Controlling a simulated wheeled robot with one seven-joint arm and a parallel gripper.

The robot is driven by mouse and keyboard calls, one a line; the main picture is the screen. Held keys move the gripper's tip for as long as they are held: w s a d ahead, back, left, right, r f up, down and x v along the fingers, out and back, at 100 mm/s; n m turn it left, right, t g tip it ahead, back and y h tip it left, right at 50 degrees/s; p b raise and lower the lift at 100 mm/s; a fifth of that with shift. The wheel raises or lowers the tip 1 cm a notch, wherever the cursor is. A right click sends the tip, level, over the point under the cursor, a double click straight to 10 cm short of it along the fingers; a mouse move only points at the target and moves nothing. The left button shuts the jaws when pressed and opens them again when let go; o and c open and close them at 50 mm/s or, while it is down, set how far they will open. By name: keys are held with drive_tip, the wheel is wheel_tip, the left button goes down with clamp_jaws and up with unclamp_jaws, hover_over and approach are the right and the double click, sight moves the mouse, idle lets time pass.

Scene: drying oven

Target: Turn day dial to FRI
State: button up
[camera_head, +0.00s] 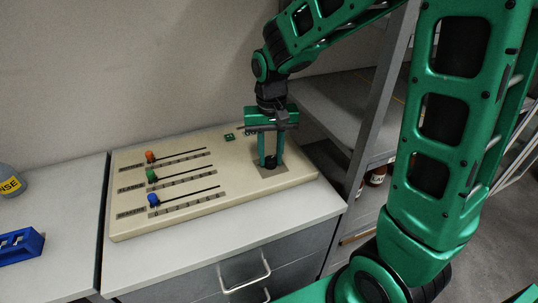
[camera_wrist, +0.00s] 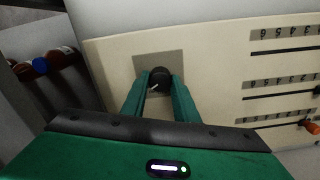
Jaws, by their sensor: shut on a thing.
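The day dial is a small dark round knob (camera_wrist: 158,79) with a light pointer line, on a grey square plate (camera_wrist: 145,64) of the cream panel. In the head view the plate (camera_head: 268,171) lies at the panel's right end. My gripper (camera_head: 270,163) points straight down there. In the wrist view its two green fingers (camera_wrist: 160,88) are closed on the dial from both sides. The day labels around the dial are not readable, so I cannot tell which day the pointer marks.
The cream panel (camera_head: 225,203) lies on a white cabinet top. Orange (camera_head: 150,156), green (camera_head: 151,174) and blue (camera_head: 153,200) slider knobs sit at the left ends of their slots. A grey shelf post (camera_head: 378,100) stands right of the panel. A wall is behind.

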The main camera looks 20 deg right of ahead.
sight(270, 158)
drive_tip(key=shift+w+r, duration=0.1)
drive_tip(key=o, duration=1)
drive_tip(key=shift+o, duration=0.2)
wheel_tip(270, 158, up, 11)
drive_tip(key=shift+f, duration=0.2)
